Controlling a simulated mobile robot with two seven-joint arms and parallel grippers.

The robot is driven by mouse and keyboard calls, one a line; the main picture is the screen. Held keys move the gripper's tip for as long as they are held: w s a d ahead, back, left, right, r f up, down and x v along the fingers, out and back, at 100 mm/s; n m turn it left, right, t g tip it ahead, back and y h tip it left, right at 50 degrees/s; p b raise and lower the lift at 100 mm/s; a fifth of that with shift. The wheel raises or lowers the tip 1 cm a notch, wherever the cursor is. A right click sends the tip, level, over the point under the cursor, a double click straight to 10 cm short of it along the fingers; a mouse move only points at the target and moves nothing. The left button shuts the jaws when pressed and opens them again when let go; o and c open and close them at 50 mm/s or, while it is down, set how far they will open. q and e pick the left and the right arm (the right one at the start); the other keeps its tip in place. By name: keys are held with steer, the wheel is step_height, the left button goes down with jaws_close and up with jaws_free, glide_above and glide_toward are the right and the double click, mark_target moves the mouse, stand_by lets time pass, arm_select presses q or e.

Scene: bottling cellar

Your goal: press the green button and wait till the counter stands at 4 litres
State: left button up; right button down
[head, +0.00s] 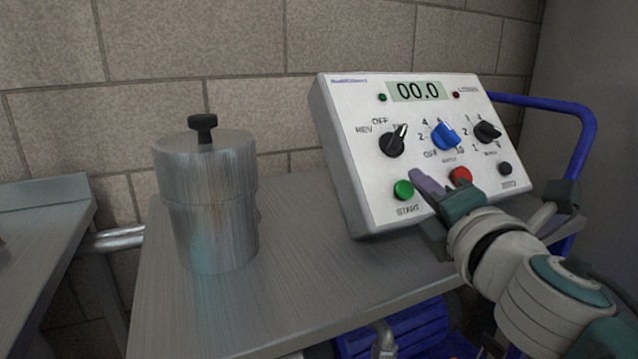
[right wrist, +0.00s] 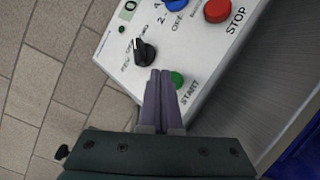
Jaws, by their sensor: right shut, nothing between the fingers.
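The white control box (head: 350,150) stands tilted on a metal bench. Its counter (head: 418,91) reads 00.0. The green button (head: 403,190), labelled START, is at its lower left, and it also shows in the right wrist view (right wrist: 177,79), partly hidden by my fingers. The red button (head: 460,177) is to its right; in the right wrist view (right wrist: 217,10) it is labelled STOP. My right gripper (head: 418,178) is shut and empty, its purple fingertips close to the green button on its right side. I cannot tell whether they touch it. My left gripper is not in view.
A metal canister (head: 205,200) with a black knob stands on the bench (head: 300,290) left of the box. Black knobs (head: 393,144) and a blue knob (head: 445,136) sit above the buttons. A blue tubular frame (head: 580,150) is at the right.

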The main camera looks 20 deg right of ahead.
stand_by(0.4)
steer(key=shift+w+f+b, duration=0.3)
steer(key=shift+w+b, duration=0.05)
steer(key=shift+w+f+b, duration=0.3)
steer(key=shift+f+b, duration=0.05)
steer(key=shift+b, duration=0.1)
stand_by(0.7)
stand_by(0.3)
steer(key=shift+s+r+p, duration=0.65)
steer(key=shift+p, duration=0.1)
